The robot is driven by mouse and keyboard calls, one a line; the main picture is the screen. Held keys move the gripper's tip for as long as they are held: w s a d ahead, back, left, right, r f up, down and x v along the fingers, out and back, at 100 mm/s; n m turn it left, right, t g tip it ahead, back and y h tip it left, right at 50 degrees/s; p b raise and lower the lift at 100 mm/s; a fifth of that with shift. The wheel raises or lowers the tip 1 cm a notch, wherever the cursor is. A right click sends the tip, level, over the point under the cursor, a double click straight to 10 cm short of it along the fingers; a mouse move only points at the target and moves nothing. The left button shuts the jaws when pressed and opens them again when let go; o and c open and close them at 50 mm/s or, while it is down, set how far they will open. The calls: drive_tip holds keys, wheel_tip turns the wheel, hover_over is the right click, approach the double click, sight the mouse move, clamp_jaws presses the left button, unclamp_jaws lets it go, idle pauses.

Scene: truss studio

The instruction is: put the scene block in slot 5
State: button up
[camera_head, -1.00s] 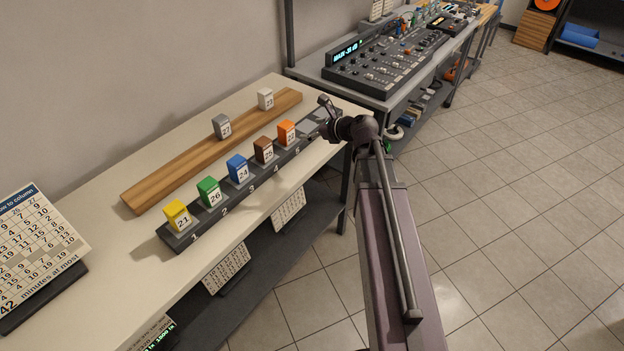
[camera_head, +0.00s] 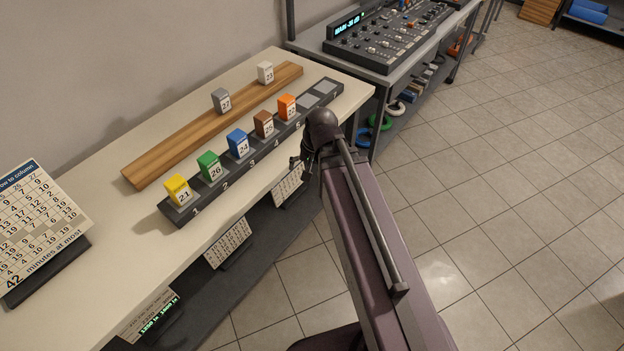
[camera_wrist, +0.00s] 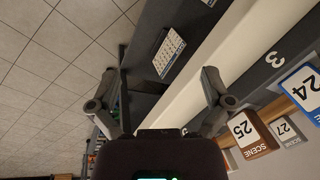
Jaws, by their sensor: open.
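The dark slotted rack (camera_head: 172,219) holds yellow block 21 (camera_head: 180,193), green block 26 (camera_head: 210,168), blue block 24 (camera_head: 238,144), brown block 25 (camera_head: 264,126) and orange block 22 (camera_head: 287,108) in slots 1 to 5. Two pads beyond slot 5 are empty. Grey block 27 (camera_head: 221,101) and white block 23 (camera_head: 265,73) stand on the wooden ledge (camera_head: 150,177). In the wrist view, brown block 25 (camera_wrist: 256,142) and grey block 27 (camera_wrist: 284,128) read "SCENE". My gripper (camera_wrist: 160,78) is open and empty, beside the table's front edge; in the head view my arm partly hides it.
A slanted number board (camera_head: 40,230) stands at left. A mixer desk (camera_head: 388,43) adjoins at the back. The tiled floor at right is clear.

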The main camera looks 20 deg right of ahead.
drive_tip(key=s+n, duration=0.1)
drive_tip(key=s+n+g+h, duration=0.1)
drive_tip(key=n, duration=0.1)
drive_tip(key=s+n+h, duration=0.1)
drive_tip(key=shift+s+d+f+n, duration=0.2)
drive_tip(key=shift+s+d+n, duration=0.1)
drive_tip(key=shift+s+d, duration=0.05)
